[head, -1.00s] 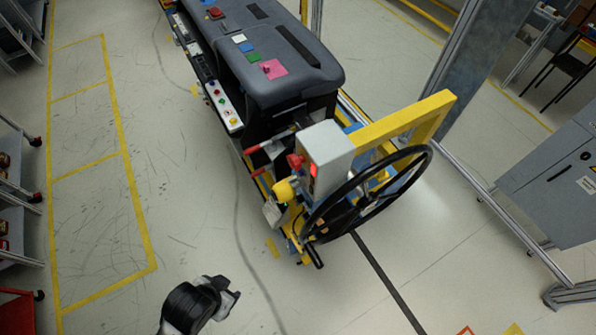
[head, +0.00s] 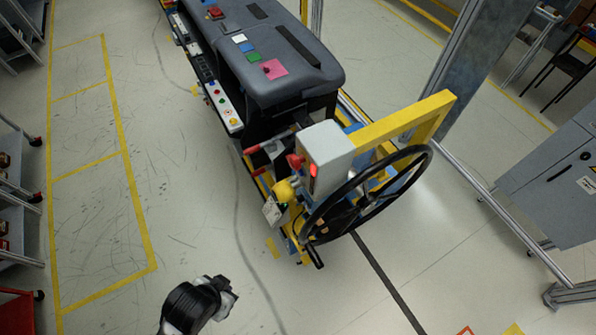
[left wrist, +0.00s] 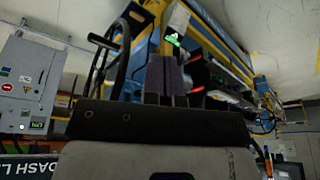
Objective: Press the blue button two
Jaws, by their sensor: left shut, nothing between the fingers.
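The dashboard module (head: 285,75) stands at the top middle of the head view, with a white button strip (head: 222,105) along its left side. The strip carries several small coloured buttons; I cannot tell for sure which is blue button two. My left gripper (head: 231,292) is near the bottom of the head view, over open floor and well apart from the strip. In the left wrist view its fingers (left wrist: 165,80) are together with nothing between them, pointing toward the module's frame. My right gripper is not in view.
A black steering wheel (head: 366,195) and a grey box (head: 327,158) stick out at the module's near end, with a yellow bar (head: 400,118) behind. Red-tipped levers and a yellow knob (head: 284,191) are beside them. The floor left of the module is clear.

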